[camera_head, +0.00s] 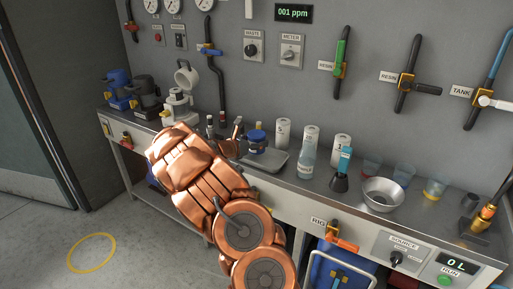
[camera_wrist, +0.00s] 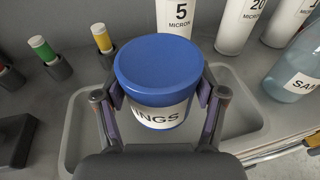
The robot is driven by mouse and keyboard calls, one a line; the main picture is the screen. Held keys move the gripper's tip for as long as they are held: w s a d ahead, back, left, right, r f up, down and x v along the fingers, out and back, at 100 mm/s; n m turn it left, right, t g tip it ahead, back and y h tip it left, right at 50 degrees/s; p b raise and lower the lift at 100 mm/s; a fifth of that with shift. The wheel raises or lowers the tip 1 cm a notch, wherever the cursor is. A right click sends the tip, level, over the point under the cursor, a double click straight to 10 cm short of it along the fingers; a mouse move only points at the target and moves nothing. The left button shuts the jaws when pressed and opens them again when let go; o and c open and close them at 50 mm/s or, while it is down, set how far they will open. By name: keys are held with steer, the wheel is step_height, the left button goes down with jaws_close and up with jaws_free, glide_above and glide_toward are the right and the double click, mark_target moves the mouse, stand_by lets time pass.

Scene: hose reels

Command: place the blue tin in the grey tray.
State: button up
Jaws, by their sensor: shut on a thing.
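The blue tin (camera_wrist: 158,68) has a blue lid and a white label ending in "NGS". It is upright between the fingers of my gripper (camera_wrist: 160,105), which is shut on it. In the head view the tin (camera_head: 257,136) shows just right of my gripper (camera_head: 245,138), over the grey tray (camera_head: 274,160). The tray's rim (camera_wrist: 250,137) shows on both sides of the tin in the wrist view. I cannot tell whether the tin's base touches the tray floor; my gripper hides it.
White cartridges (camera_head: 309,138) stand behind the tray, with a clear bottle (camera_head: 308,160) to its right. Small capped vials (camera_wrist: 102,40) stand in holders at left.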

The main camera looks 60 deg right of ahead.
steer(key=shift+f, duration=1.5)
steer(key=shift+f, duration=0.1)
steer(key=o, duration=1.2)
steer(key=v, duration=1.2)
